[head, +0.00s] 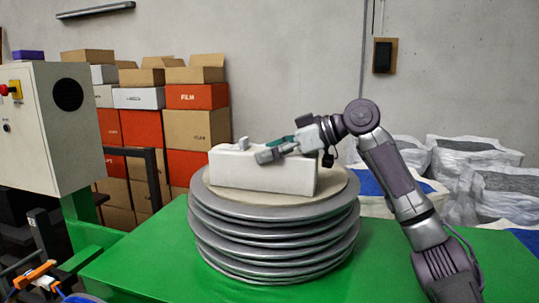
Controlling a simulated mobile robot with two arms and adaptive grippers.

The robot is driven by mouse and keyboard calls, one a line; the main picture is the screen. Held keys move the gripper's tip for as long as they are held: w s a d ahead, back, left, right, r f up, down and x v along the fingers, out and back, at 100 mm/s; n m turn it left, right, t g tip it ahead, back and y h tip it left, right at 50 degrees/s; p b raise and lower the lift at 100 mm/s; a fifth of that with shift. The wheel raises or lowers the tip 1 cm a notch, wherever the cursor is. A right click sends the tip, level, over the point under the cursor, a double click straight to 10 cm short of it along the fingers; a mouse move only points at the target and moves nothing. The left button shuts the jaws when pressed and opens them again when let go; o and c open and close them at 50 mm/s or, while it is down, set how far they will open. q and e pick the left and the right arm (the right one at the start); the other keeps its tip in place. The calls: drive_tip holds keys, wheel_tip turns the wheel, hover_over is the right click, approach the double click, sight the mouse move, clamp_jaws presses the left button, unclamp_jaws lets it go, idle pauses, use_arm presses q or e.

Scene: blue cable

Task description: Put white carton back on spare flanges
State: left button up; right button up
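The white carton (255,178) lies flat on the round top of the spare flanges (275,235), a stack of grey discs on the green table. My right gripper (258,150) is at the carton's top, its arm reaching in from the right. One grey finger lies along the top front edge, and a small grey tip shows farther back. I cannot tell whether the fingers grip the carton or only rest by it. My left gripper is not in view.
The green table (130,270) is clear at left and right of the stack. A pale control box (35,125) stands at left. Red and brown boxes (195,128) are piled behind. Grey sacks (470,160) lie behind at right. An orange-handled item (35,275) is at lower left.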

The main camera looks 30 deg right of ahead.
drive_tip(key=o, duration=0.3)
drive_tip(key=shift+s, duration=0.1)
drive_tip(key=shift+o, duration=0.2)
drive_tip(key=v, duration=1.2)
